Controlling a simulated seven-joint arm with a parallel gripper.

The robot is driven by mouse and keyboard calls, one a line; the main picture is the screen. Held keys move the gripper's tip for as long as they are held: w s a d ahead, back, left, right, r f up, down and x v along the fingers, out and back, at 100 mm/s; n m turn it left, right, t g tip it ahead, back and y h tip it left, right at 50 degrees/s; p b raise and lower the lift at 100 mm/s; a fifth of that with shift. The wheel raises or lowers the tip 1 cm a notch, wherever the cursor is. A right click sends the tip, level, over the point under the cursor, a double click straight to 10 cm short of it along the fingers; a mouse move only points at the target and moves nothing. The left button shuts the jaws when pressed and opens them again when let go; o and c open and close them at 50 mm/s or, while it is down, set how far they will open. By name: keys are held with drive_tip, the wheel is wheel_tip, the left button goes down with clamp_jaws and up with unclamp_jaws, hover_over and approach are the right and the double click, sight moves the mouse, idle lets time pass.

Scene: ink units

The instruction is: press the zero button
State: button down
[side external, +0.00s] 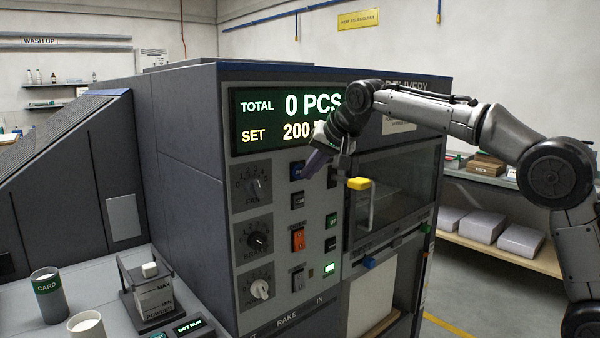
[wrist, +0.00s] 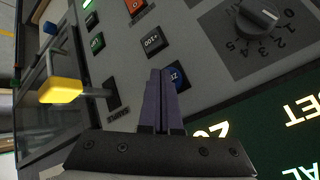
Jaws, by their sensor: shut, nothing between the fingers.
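The zero button is the blue button (wrist: 178,78) on the grey control panel, partly covered by my fingers in the wrist view. It also shows in the side view (side external: 296,171), left of my fingertips. My gripper (wrist: 160,72) has its two dark purple fingers shut together with nothing between them. The fingertips overlap the left part of the blue button in the wrist view; I cannot tell if they touch it. In the side view my gripper (side external: 310,168) is close in front of the panel. The display (side external: 255,118) reads TOTAL 0 PCS and SET 200.
A handle with a yellow block (wrist: 60,91) sticks out beside the fingers. Dials (side external: 258,240) line the panel's left side. An orange rocker switch (side external: 298,239) sits lower.

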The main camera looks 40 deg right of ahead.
drive_tip(key=shift+s, duration=0.5)
drive_tip(key=shift+s, duration=2.55)
drive_tip(key=s+n, duration=0.2)
drive_tip(key=s, duration=1.4)
drive_tip(key=s+a+f+n+g+y, duration=0.1)
drive_tip(key=s+f+n+g, duration=0.2)
drive_tip(key=s+f, duration=1.4)
wheel_tip(320, 180, down, 2)
drive_tip(key=n, duration=0.3)
drive_tip(key=shift+a+n, duration=0.3)
drive_tip(key=shift+a, duration=0.05)
